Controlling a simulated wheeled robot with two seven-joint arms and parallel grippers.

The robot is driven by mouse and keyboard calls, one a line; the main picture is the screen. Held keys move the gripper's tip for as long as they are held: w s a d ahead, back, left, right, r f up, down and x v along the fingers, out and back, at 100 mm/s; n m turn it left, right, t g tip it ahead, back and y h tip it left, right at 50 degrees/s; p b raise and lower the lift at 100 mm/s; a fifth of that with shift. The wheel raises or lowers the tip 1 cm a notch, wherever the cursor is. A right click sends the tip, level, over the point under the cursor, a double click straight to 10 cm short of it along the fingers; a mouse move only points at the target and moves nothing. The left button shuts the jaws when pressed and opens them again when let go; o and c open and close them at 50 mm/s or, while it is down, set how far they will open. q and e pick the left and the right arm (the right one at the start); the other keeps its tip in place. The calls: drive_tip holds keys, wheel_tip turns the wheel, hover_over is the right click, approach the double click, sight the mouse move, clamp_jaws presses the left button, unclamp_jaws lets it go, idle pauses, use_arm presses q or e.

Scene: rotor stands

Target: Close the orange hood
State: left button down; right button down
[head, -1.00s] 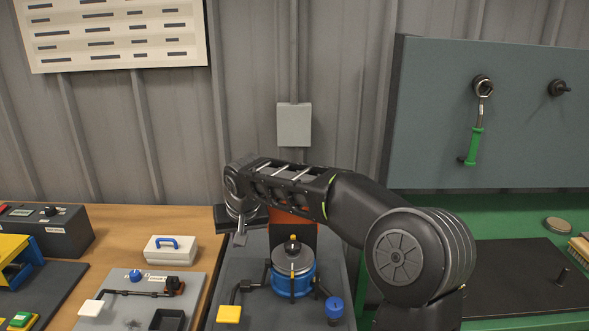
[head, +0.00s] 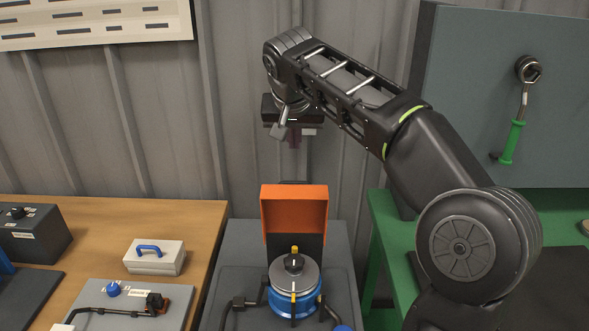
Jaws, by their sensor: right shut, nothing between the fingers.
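The orange hood (head: 294,207) stands raised, its hollow side facing me, behind the rotor stand. Below and in front of it sits a blue rotor housing (head: 293,302) with a grey metal lid and a dark knob with a yellow mark. My right gripper (head: 294,140) is shut and empty, in the air above the hood and apart from it, close to the wall. The fingers are small and dark in this view. My left gripper is not in view.
The grey stand base (head: 236,262) carries dark pipes beside the housing. A wooden table at left holds a white box (head: 154,257) with a blue handle and another grey panel (head: 125,295). A green bench (head: 384,230) and a board with a green-handled wrench (head: 514,120) stand at right.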

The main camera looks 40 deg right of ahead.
drive_tip(key=shift+f, duration=0.1)
drive_tip(key=p+x, duration=0.2)
drive_tip(key=x, duration=0.8)
drive_tip(key=s+a, duration=0.1)
drive_tip(key=s+a+f, duration=0.1)
drive_tip(key=s, duration=0.1)
drive_tip(key=shift+a, duration=0.2)
